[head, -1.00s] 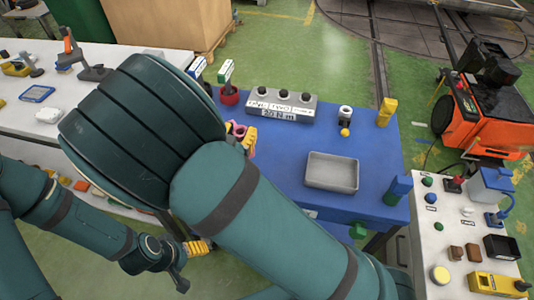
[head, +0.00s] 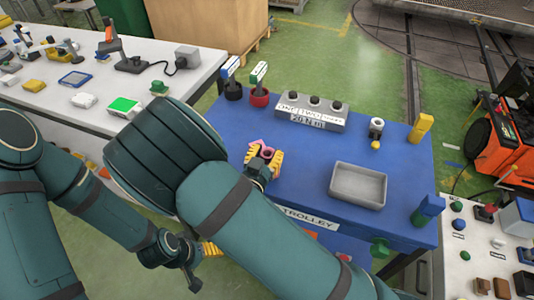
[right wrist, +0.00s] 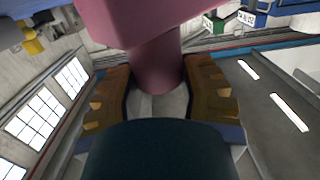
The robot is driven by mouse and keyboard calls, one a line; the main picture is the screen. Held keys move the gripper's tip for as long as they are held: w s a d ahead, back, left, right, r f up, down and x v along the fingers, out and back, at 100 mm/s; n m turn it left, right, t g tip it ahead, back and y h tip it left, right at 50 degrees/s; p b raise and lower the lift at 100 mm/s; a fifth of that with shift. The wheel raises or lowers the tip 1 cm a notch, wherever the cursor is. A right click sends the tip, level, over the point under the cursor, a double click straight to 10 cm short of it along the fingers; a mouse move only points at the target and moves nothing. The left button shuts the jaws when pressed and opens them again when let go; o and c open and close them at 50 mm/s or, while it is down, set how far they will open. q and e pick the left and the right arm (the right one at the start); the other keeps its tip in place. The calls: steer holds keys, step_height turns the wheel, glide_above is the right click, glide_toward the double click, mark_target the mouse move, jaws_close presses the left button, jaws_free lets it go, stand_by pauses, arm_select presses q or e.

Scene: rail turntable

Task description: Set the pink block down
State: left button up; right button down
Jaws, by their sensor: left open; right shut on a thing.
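The pink block (head: 256,146) shows in the head view in my right gripper (head: 265,160), over the left part of the blue trolley top (head: 310,165). The right wrist view shows the pink block (right wrist: 160,25) large and close, with a narrower round part between the yellow-brown fingers of the right gripper (right wrist: 160,95). The right gripper is shut on it. I cannot tell whether the block touches the trolley top. My left gripper (head: 211,249) is open and empty, low beside the trolley's near left side.
On the trolley are an empty grey tray (head: 358,185), a grey box with black knobs (head: 312,110), a red cup (head: 259,97), a dark cup (head: 233,91) and a yellow block (head: 420,127). Blue top between box and tray is clear. A white bench (head: 190,55) stands left.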

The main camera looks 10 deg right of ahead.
steer(key=c, duration=0.6)
jaws_free()
steer(key=shift+r, duration=0.15)
steer(key=p+v, duration=0.1)
steer(key=v, duration=1.1)
steer(key=shift+a, duration=0.1)
